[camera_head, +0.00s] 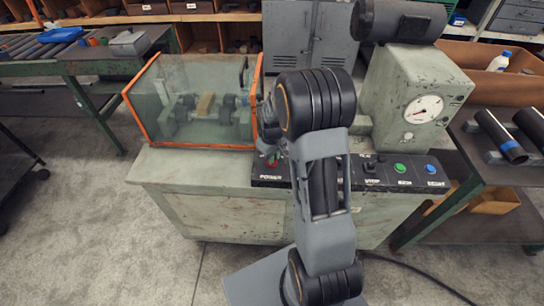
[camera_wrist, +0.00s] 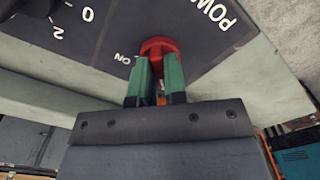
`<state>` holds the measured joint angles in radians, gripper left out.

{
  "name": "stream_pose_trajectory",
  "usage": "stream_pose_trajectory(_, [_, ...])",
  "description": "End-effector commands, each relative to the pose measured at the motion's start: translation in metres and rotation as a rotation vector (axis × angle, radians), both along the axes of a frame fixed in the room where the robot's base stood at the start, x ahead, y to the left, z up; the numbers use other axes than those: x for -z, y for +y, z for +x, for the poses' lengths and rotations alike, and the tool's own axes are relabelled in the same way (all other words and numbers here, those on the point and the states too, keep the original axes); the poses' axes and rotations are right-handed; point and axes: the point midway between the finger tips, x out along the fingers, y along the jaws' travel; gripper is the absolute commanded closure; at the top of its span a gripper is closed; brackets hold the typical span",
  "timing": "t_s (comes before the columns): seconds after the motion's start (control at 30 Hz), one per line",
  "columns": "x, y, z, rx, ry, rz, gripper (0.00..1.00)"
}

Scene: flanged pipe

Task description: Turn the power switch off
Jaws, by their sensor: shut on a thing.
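The red power switch (camera_wrist: 158,46) sits on the dark control panel, between the printed words POWER and ON in the wrist view. My gripper (camera_wrist: 157,66) has its two green fingers closed on either side of the red knob. In the head view the switch is mostly hidden by my arm, with a bit of red (camera_head: 272,163) showing above the POWER label. The knob's exact pointing direction is hidden by the fingers.
The control panel (camera_head: 270,183) also carries a green button (camera_head: 400,168) and a blue button (camera_head: 430,169) at the right. A clear guard with an orange frame (camera_head: 195,148) stands left of my arm. A gauge housing (camera_head: 412,85) stands behind the panel at the right.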

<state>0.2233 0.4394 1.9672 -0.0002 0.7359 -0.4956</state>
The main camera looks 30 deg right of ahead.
Motion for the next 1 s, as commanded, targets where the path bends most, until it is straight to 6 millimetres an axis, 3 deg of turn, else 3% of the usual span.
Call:
stream_pose_trajectory(0.5, [-0.0013,0.0003,0.0013,-0.017,-0.004,-0.001,1.00])
stream_pose_trajectory(0.53, [-0.0013,0.0003,0.0013,-0.017,-0.004,-0.001,0.84])
stream_pose_trajectory(0.77, [-0.0007,0.0002,0.0007,-0.015,-0.002,0.000,0.62])
stream_pose_trajectory(1.0, [-0.0008,0.0001,0.0004,-0.014,-0.001,-0.001,0.62])
